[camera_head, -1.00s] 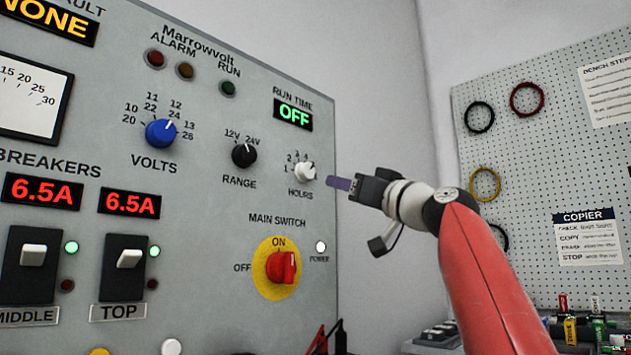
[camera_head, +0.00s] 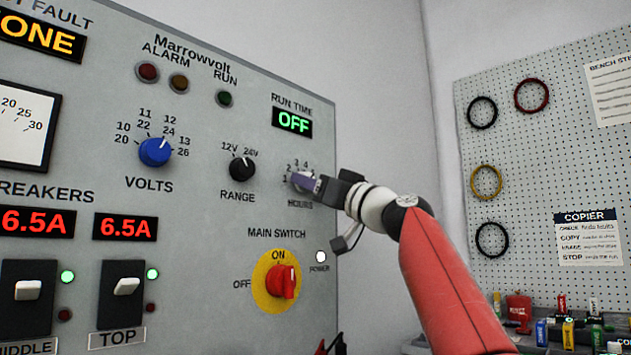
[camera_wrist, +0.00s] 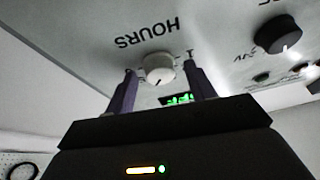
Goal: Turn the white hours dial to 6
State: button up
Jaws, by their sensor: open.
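The white hours dial (camera_wrist: 158,68) shows in the wrist view between the two purple fingers of my gripper (camera_wrist: 158,88). The fingers are apart, with a gap visible on each side of the dial. In the head view my gripper (camera_head: 306,183) is right at the hours dial, and its fingers hide most of the knob.
The black range knob (camera_head: 242,169) is just left of the hours dial. The red main switch (camera_head: 283,281) on its yellow plate is below, with a lit power lamp (camera_head: 320,257) beside it. The blue volts knob (camera_head: 155,152) is farther left. The panel's right edge is close to my gripper.

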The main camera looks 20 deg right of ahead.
jog(key=c, duration=1)
jog(key=shift+f+m, duration=0.1)
jog(key=shift+m, duration=0.3)
jog(key=shift+s+a+r+m+t+h+p, duration=0.15)
jog(key=shift+m+h+p, duration=0.3)
jog(key=shift+m+h, duration=1.35)
jog(key=shift+w+a+r+m+t+h+p, duration=0.1)
jog(key=shift+m+h+p, duration=0.45)
jog(key=shift+m, duration=2.3)
jog(key=shift+s+a+r+m+t+h+p, duration=0.15)
jog(key=shift+m+h+p, duration=0.2)
jog(key=shift+m+h, duration=1.5)
jog(key=shift+f+m+y, duration=0.15)
jog(key=shift+m+y, duration=0.35)
jog(key=shift+m, duration=0.2)
jog(key=o, duration=1)
